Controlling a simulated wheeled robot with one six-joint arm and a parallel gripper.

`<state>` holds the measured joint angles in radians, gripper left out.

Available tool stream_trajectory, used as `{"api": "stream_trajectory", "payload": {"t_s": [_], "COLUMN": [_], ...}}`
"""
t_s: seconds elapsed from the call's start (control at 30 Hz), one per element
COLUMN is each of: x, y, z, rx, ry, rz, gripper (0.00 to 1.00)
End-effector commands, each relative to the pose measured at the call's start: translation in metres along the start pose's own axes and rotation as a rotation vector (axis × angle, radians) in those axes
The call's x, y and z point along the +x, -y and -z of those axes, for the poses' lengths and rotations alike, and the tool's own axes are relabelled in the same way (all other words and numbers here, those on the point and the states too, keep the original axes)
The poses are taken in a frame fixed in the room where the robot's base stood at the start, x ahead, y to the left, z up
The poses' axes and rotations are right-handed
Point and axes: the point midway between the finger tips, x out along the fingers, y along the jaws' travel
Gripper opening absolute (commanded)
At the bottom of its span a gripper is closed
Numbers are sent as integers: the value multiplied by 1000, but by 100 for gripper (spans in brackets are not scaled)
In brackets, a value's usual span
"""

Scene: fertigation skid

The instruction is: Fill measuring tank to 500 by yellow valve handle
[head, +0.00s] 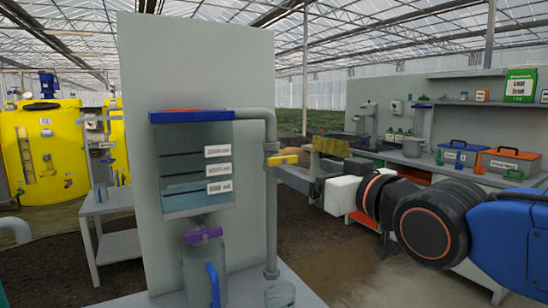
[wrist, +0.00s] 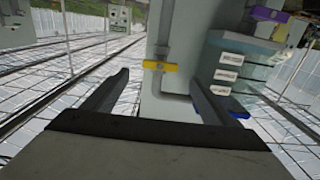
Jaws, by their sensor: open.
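The measuring tank (head: 196,140) is a clear box with a blue rim, mounted on a grey panel. It has three black lines with white labels too small to read. Bluish liquid stands low in it, around the lowest line. The yellow valve handle (head: 283,159) is on the grey pipe right of the tank and lies roughly level, crosswise to the pipe. In the wrist view the handle (wrist: 160,66) appears ahead of the open fingers of my gripper (wrist: 158,80), between their tips and seemingly not touched. The tank (wrist: 232,75) appears upside down there, to the right.
A purple valve handle (head: 205,234) is under the tank, above a jug (head: 204,272) with a blue handle. A clear cup (head: 280,294) stands under the pipe outlet. A workbench with blue (head: 458,153) and orange (head: 510,160) boxes is at right.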

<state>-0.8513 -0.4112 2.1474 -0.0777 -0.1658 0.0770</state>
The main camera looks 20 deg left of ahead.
Motion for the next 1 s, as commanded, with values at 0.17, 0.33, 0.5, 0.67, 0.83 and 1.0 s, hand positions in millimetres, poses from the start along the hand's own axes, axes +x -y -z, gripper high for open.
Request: {"api": "stream_trajectory", "payload": {"t_s": [0.17,0.33,0.5,0.67,0.83,1.0], "x": [28,54,79,103,125,137], "y": [0,0,0,0,0,0], "z": [-1,-1,0,0,0,0], "rx": [0,-1,0,0,0,0], "ry": [2,1,2,1,0,0], "rz": [0,0,0,0,0,0], "gripper": [78,78,78,78,78,78]}}
